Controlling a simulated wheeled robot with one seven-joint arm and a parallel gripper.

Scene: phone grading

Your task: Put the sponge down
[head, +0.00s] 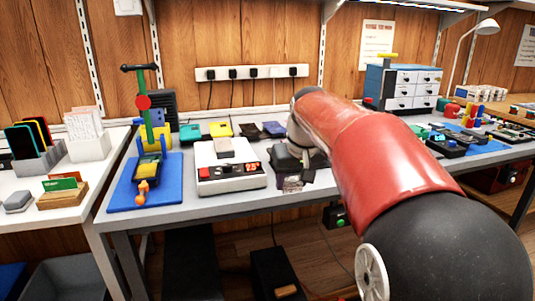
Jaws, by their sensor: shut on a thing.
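My gripper (290,168) is at the middle of the workbench, right of the white device with a red display. It points down, low over the bench top, and is shut on the sponge. The dark wrist and my red arm cover most of this spot, so I cannot make out the sponge's outline or whether it touches the bench. Small dark flat pieces (292,184) show just below the gripper.
The white device (232,178) with a grey block (223,147) on top stands close left. A blue mat (125,197) with a green-and-yellow stand (152,135) is farther left. Phones (221,129) lie behind. Bare grey bench (220,203) runs along the front edge. Drawers (404,88) stand right.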

